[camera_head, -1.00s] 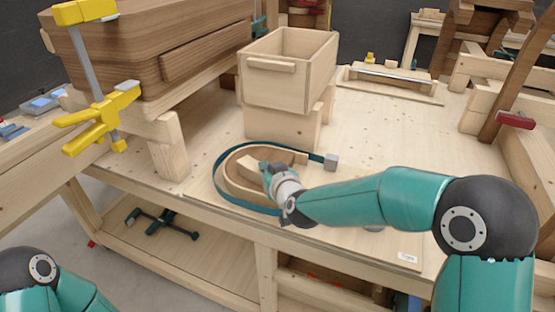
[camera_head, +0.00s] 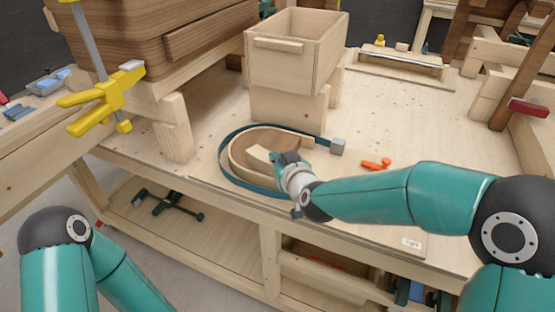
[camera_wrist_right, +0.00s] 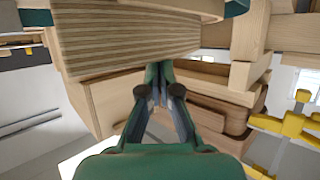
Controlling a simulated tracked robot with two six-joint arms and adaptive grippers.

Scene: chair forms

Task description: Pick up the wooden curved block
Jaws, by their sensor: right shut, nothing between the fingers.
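The wooden curved block (camera_head: 257,158) lies on the workbench inside a bent wooden strip (camera_head: 236,152), with a teal strap (camera_head: 222,160) around the outside. My right gripper (camera_head: 277,158) is at the right side of the block, its fingertips partly hidden in the head view. In the right wrist view, a wooden piece with layered, striped grain (camera_wrist_right: 125,38) fills the upper part, just above the fingers (camera_wrist_right: 160,68). The fingers are together with nothing between them. I cannot tell whether they touch the wood. My left arm shows at the lower left, but its gripper is out of view.
A wooden box (camera_head: 291,60) on a support stands behind the strip. A metal strap buckle (camera_head: 337,147) and an orange tool (camera_head: 376,164) lie to the right. A yellow clamp (camera_head: 105,101) hangs at left.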

